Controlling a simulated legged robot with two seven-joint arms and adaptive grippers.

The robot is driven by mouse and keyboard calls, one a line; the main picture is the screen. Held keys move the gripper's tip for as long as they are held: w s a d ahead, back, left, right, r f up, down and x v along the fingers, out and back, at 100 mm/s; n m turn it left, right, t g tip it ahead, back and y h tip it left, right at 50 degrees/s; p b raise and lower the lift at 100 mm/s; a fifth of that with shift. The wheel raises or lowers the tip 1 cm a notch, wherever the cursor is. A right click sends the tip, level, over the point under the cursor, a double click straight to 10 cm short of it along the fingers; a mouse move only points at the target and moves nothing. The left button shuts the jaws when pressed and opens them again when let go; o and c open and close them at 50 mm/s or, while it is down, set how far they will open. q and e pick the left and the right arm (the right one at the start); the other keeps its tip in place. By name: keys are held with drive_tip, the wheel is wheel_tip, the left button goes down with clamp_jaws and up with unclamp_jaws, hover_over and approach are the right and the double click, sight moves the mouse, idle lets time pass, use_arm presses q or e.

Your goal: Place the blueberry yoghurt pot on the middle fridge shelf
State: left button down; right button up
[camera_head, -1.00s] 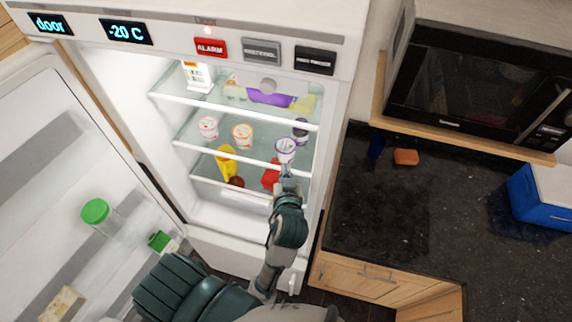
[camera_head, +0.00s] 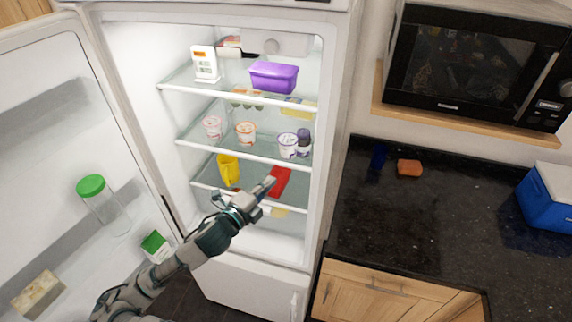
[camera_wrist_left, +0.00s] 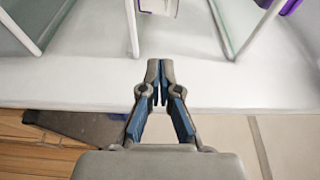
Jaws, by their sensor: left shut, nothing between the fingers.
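The blueberry yoghurt pot (camera_head: 288,146), white with purple print, stands upright on the middle fridge shelf (camera_head: 228,148), near its front right. A darker purple-lidded pot (camera_head: 304,142) stands close to its right. My left gripper (camera_head: 268,186) is below and in front of that shelf, apart from the pot. Its fingers are closed together and empty, as the left wrist view (camera_wrist_left: 153,82) also shows. My right gripper is not in view.
A purple tub (camera_head: 273,76) sits above. A yellow jug (camera_head: 228,168) and a red item (camera_head: 279,182) are below. The open fridge door (camera_head: 60,120) is at left.

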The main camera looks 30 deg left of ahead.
sight(290, 150)
use_arm(q)
drive_tip(key=w, duration=0.4)
drive_tip(key=w+a, duration=0.1)
drive_tip(key=w, duration=0.2)
drive_tip(key=w+a+p, duration=0.1)
drive_tip(key=w, duration=0.3)
drive_tip(key=shift+w, duration=0.3)
drive_tip(key=shift+a+f, duration=0.2)
drive_tip(key=shift+a, duration=0.1)
drive_tip(key=shift+d+r, duration=0.1)
drive_tip(key=shift+d, duration=0.15)
drive_tip(key=shift+w+d+r+p, duration=0.1)
drive_tip(key=shift+w+r+p, duration=0.1)
drive_tip(key=shift+w+p, duration=0.15)
drive_tip(key=shift+w+d+r+p, duration=0.1)
drive_tip(key=shift+w+r+p, duration=0.1)
drive_tip(key=shift+w, duration=0.25)
drive_tip(key=shift+w+d, duration=0.1)
drive_tip(key=shift+w, duration=0.1)
drive_tip(key=shift+f, duration=0.1)
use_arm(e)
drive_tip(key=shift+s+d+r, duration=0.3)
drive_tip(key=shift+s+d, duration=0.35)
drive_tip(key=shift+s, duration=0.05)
